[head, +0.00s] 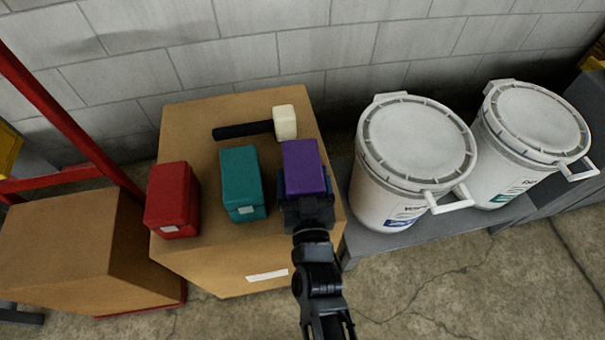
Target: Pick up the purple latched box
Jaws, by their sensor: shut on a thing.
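The purple latched box (305,168) is at the right side of the large cardboard box's top, in the head view. My gripper (306,205) reaches it from the front and is shut on its near end. The gripper hides the box's near face and latch. I cannot tell whether the box rests on the cardboard or is slightly raised.
A teal latched box (241,180) stands close left of the purple one, and a red one (173,200) further left, on the cardboard box (210,260). A mallet (262,128) lies behind. White buckets (415,145) stand on a grey bench to the right.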

